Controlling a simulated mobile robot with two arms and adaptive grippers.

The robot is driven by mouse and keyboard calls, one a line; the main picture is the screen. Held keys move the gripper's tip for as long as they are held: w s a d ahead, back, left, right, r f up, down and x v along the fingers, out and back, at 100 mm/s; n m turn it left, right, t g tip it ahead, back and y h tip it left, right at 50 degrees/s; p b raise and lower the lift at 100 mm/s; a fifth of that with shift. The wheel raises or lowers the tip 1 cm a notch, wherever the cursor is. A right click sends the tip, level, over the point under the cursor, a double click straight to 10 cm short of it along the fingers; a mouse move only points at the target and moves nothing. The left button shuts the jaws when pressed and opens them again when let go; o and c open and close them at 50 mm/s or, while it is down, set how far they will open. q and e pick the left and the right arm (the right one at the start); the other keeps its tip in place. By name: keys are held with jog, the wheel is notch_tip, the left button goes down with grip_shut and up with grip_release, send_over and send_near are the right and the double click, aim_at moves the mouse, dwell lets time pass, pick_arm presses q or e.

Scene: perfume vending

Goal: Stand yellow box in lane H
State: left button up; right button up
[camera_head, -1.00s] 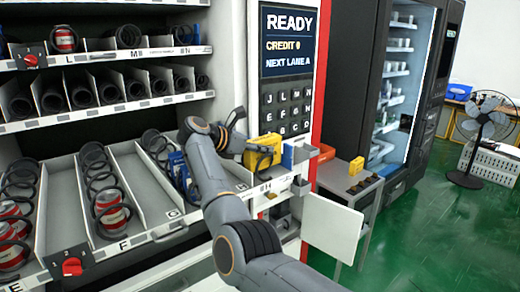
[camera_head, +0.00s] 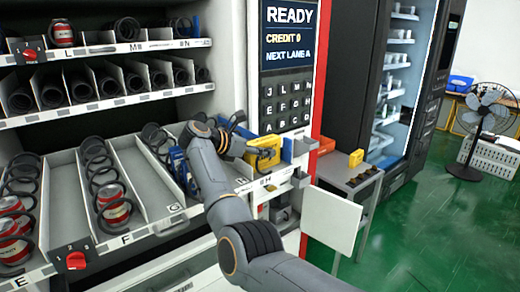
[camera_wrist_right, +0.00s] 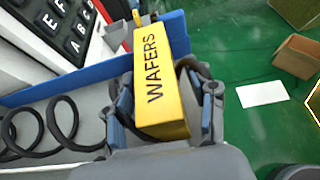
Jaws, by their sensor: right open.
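The yellow box (camera_head: 263,153), marked WAFERS, is at the right end of the machine's lower shelf, by the lane H label (camera_head: 266,180). It also shows in the right wrist view (camera_wrist_right: 158,75), between my right gripper's two fingers. My right gripper (camera_head: 243,148) is open around the box; its fingers (camera_wrist_right: 165,108) flank the box's near part. The box's base is hidden, so I cannot tell whether it rests on the lane floor. A blue wall (camera_wrist_right: 50,85) runs beside the box, with a black coil (camera_wrist_right: 45,130) nearby. My left gripper is not in view.
Blue items (camera_head: 180,168) stand in the lane to the left, and red cans (camera_head: 115,205) sit in lane F. A white panel (camera_head: 331,219) sticks out at the lower right. A grey side table (camera_head: 340,170) holds another yellow item (camera_head: 356,157).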

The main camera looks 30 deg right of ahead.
jog(key=shift+r, duration=0.25)
jog(key=shift+a+f, duration=0.1)
jog(key=shift+a, duration=0.25)
jog(key=b+v, duration=0.4)
jog(key=v, duration=0.7)
jog(key=shift+a+r+b, duration=0.2)
jog(key=shift+r+b, duration=0.05)
jog(key=shift+b, duration=0.05)
